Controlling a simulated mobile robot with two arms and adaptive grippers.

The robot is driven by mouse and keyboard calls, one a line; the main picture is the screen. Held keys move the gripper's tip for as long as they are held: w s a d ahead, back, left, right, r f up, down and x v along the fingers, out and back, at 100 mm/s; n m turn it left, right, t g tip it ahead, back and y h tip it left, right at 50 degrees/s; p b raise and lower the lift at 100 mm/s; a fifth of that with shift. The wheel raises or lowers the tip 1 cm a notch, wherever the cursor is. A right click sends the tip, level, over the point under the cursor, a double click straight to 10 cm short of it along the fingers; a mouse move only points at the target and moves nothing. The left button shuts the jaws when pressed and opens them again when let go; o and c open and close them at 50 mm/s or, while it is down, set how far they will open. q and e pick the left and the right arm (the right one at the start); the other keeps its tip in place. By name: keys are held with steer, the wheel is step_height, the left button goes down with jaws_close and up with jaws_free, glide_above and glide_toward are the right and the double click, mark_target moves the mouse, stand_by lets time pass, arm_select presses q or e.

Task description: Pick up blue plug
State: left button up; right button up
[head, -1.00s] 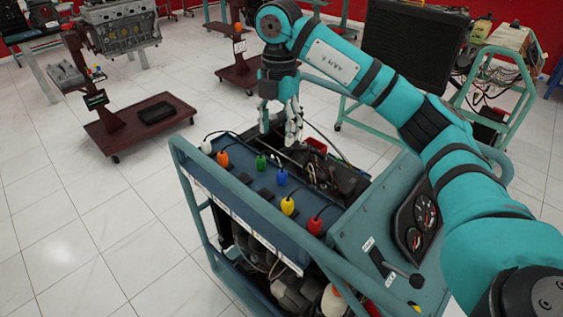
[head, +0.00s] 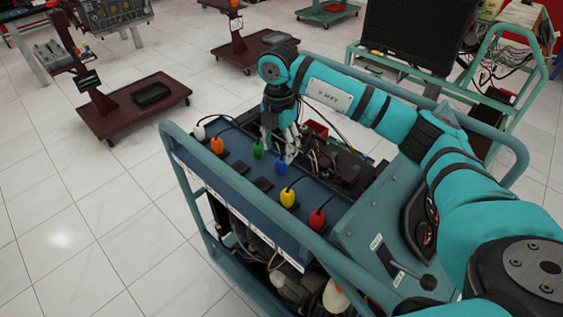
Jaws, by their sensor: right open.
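The blue plug (head: 281,167) stands on the dark blue top panel (head: 226,188) of the engine trainer, in a row of coloured plugs. I cannot tell whether a finger touches the blue plug. My left gripper is not in view.
A teal frame rail (head: 250,200) runs along the panel's near side. Open tiled floor (head: 70,230) lies to the left.

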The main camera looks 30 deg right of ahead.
mark_target(282, 159)
steer(key=shift+f, duration=0.45)
steer(key=f, duration=0.1)
steer(key=f+p, duration=0.1)
steer(key=f, duration=0.1)
steer(key=f+p, duration=0.1)
steer(key=shift+s+d+f, duration=0.15)
steer(key=shift+d+f, duration=0.05)
steer(key=shift+d, duration=0.05)
steer(key=shift+f, duration=0.3)
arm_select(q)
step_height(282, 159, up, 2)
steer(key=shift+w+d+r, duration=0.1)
arm_select(e)
steer(key=shift+c, duration=0.4)
